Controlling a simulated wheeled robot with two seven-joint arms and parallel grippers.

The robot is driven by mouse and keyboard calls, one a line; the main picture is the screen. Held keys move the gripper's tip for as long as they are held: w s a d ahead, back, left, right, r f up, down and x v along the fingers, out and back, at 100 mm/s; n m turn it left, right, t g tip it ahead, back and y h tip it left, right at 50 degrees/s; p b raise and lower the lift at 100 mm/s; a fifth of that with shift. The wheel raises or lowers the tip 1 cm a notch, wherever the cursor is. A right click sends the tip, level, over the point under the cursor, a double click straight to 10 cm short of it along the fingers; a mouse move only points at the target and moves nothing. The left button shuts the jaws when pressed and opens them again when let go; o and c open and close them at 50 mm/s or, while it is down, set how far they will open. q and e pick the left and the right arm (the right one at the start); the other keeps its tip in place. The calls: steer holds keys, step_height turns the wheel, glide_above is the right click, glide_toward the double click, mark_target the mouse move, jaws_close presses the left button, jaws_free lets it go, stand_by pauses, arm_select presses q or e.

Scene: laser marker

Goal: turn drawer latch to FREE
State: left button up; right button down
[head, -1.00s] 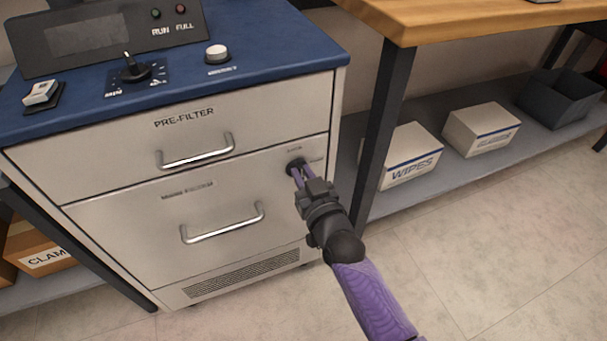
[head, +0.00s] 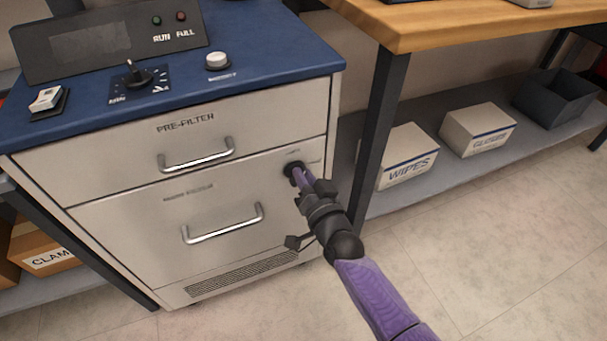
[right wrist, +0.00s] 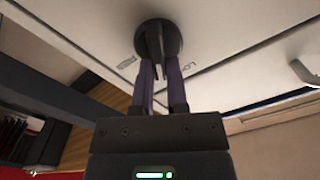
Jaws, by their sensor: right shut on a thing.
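The drawer latch (head: 292,168) is a small round black knob at the upper right of the lower drawer front. It also shows in the right wrist view (right wrist: 158,32), where a raised grip bar crosses its face. My right gripper (head: 299,175) reaches it from the lower right. Its two purple fingers (right wrist: 158,72) are shut on the latch's grip bar, one on each side. The gripper hides part of the latch in the head view. My left gripper is not in view.
The lower drawer handle (head: 224,224) and the PRE-FILTER drawer handle (head: 197,155) stick out left of my gripper. Both drawers are closed. A dark bench leg (head: 379,135) stands close on the right. A WIPES box (head: 408,157) sits on the shelf behind it.

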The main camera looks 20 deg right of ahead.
arm_select(q)
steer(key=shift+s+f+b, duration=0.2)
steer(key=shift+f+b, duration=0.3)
steer(key=shift+b, duration=0.15)
arm_select(e)
steer(key=m, duration=0.7)
steer(key=f+m, duration=0.1)
steer(key=m, duration=0.3)
steer(key=shift+d+f+m, duration=0.1)
steer(key=shift+d+m, duration=0.2)
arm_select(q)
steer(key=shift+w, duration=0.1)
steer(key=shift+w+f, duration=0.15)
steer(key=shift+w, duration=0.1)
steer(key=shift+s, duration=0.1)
arm_select(e)
steer(key=c, duration=0.7)
jaws_free()
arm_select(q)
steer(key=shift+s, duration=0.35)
arm_select(e)
steer(key=shift+o, duration=0.3)
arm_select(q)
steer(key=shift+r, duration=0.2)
